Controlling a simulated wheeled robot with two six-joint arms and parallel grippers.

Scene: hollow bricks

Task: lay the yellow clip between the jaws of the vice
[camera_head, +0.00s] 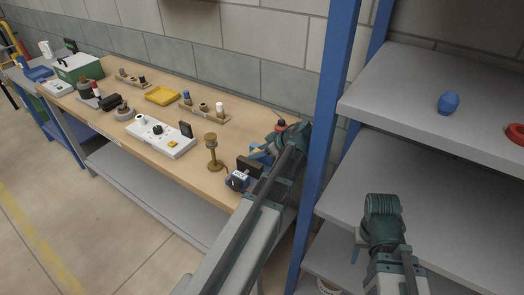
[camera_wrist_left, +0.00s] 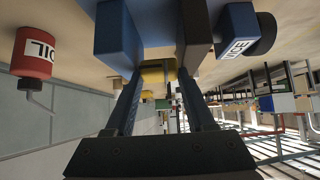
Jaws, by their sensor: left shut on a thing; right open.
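The blue vice (camera_head: 262,155) stands at the right end of the workbench, its white-labelled block (camera_head: 238,180) towards me. The left wrist view shows its blue jaw (camera_wrist_left: 118,38), the dark facing jaw (camera_wrist_left: 197,32) and the gap between. My left gripper (camera_wrist_left: 157,78) is shut on the yellow clip (camera_wrist_left: 155,71), lined up with that gap. I cannot tell whether the clip touches the vice. In the head view my left arm hides the clip and gripper. My right gripper (camera_head: 358,246) is open and mostly hidden behind its arm, beside the grey shelves.
A red oil can (camera_wrist_left: 35,52) stands beside the vice. A blue rack post (camera_head: 328,100) rises close to my left arm.

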